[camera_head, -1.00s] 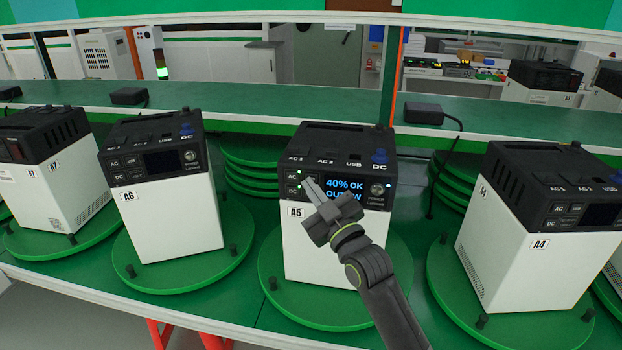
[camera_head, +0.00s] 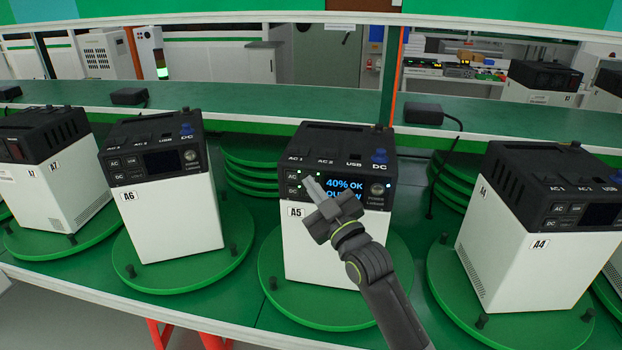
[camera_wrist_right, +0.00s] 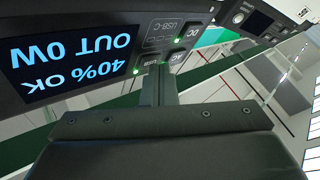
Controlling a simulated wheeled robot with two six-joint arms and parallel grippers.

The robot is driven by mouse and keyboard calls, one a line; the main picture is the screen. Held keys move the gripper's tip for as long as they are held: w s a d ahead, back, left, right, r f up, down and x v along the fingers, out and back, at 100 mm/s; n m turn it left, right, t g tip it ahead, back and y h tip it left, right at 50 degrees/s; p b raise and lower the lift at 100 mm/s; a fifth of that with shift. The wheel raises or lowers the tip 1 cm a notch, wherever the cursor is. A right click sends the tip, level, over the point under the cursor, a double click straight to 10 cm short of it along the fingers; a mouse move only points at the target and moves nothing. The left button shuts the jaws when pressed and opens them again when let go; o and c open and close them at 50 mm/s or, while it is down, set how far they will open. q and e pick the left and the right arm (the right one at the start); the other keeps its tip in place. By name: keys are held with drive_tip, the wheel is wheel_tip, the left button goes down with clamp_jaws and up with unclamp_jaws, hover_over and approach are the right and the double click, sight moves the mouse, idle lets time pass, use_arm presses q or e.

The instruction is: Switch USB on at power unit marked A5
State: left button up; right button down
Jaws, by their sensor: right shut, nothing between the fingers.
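The power unit marked A5 (camera_head: 325,241) is a white box with a black top, upright on a green turntable. Its lit screen (camera_head: 345,187) reads 40% OK and OUT 0W. My right gripper (camera_head: 310,182) is shut and empty, its tips at the button panel left of the screen. In the right wrist view, the fingertips (camera_wrist_right: 160,84) are close to the USB button (camera_wrist_right: 148,62), beside the AC button (camera_wrist_right: 177,57); I cannot tell if they touch. Green lights show by both buttons. The fingers partly hide the panel. My left gripper is not in view.
Unit A6 (camera_head: 176,224) stands to the left and unit A4 (camera_head: 522,262) to the right, each on a green turntable with dark screens. A7 (camera_head: 70,185) is farther left. A green shelf (camera_head: 250,103) with black adapters runs behind.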

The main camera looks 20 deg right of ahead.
drive_tip(key=shift+s, duration=0.1)
drive_tip(key=shift+s+a, duration=0.45)
drive_tip(key=shift+s, duration=0.1)
drive_tip(key=shift+s+a+b, duration=0.4)
drive_tip(key=shift+s+a, duration=0.3)
drive_tip(key=shift+s, duration=0.35)
drive_tip(key=shift+s+a+b, duration=0.4)
drive_tip(key=shift+s+a, duration=0.25)
drive_tip(key=shift+s, duration=0.35)
